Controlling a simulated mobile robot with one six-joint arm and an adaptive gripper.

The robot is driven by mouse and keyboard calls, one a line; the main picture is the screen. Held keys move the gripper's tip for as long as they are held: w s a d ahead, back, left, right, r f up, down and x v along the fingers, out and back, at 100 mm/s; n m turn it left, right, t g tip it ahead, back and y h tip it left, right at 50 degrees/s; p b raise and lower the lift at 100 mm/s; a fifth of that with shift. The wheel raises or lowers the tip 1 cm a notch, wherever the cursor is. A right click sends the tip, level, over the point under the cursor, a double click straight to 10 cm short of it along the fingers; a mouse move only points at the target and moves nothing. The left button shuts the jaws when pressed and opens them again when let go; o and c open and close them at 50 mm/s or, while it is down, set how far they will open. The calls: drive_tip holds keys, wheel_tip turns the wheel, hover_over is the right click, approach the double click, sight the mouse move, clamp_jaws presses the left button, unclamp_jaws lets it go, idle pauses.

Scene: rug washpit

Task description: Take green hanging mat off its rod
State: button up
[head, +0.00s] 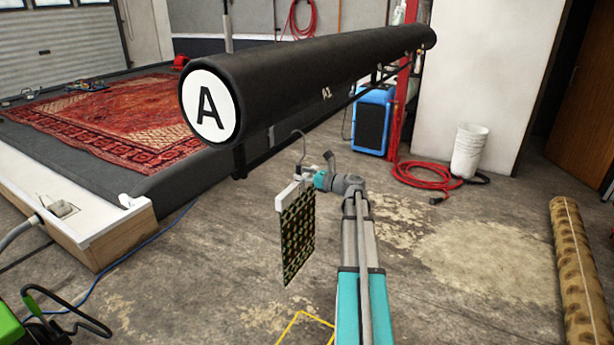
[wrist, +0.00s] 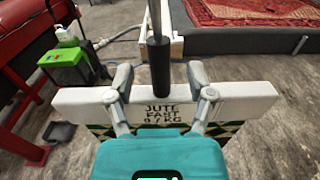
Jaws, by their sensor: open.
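The green hanging mat (head: 298,238) has a dark green and pale checked pattern and hangs from a white header bar (head: 287,197). In the wrist view the header bar (wrist: 250,97) carries a printed label beginning "JUTE". A thin rod with a black sleeve (wrist: 160,62) rises above the middle of the bar. A dark curved hook (head: 300,134) shows above it in the head view. My gripper (head: 308,172) is at the bar. In the wrist view its fingers (wrist: 160,92) are apart, one on each side of the sleeve. I cannot tell whether they touch the bar.
A large black roller (head: 330,75) marked A runs overhead. A red patterned rug (head: 110,120) lies on a raised platform at left. A rolled tan rug (head: 573,270) lies at right. A blue machine (head: 373,122) and white bucket (head: 468,150) stand behind.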

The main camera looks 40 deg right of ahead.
drive_tip(key=shift+x, duration=0.75)
clamp_jaws()
drive_tip(key=shift+w+r, duration=0.1)
drive_tip(key=shift+r, duration=0.05)
drive_tip(key=shift+r+p, duration=2.05)
drive_tip(key=shift+p, duration=0.2)
drive_tip(key=v, duration=1.5)
idle(1.3)
idle(0.4)
